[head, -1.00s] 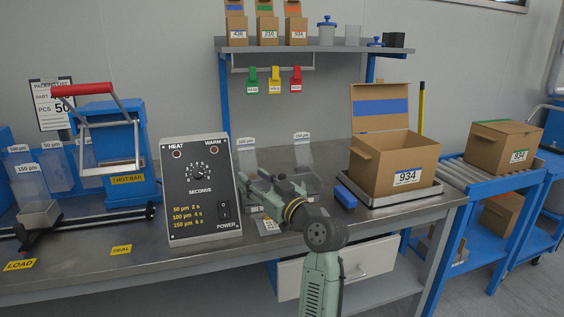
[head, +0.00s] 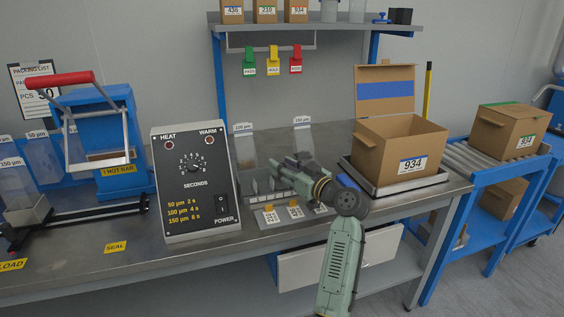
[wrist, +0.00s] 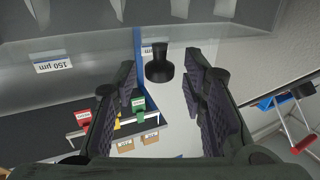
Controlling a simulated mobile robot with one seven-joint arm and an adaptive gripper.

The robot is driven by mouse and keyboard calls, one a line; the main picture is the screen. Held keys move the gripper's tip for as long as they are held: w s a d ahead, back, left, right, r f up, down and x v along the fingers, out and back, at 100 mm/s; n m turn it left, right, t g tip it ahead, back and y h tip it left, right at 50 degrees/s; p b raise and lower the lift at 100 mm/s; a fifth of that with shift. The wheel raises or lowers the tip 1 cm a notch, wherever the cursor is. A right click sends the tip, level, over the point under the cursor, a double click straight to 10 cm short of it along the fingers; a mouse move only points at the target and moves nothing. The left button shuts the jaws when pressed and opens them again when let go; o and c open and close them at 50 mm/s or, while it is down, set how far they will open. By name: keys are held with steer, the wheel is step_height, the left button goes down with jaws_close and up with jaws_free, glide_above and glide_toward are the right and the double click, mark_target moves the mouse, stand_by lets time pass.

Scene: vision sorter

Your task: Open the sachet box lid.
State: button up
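The sachet box is a low, clear-walled box (head: 258,197) with dividers on the bench, right of the heat controller. Clear upright sheets with 100 µm (head: 243,128) and 150 µm (head: 302,121) labels stand behind it. My gripper (head: 282,166) is above the box and partly hides it. In the wrist view the place appears upside down. My gripper (wrist: 160,92) is open, with a dark round knob (wrist: 159,68) in line with the gap between its fingers. The knob seems to be on a clear panel. Contact with the fingers cannot be told.
The heat controller (head: 195,182) stands close on the left. Tags hang from the rear shelf (head: 318,30). Small cards (head: 270,217) lie at the bench front.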

steer(key=shift+w+a, duration=0.35)
steer(key=shift+w, duration=0.1)
jaws_close()
stand_by(0.3)
stand_by(0.4)
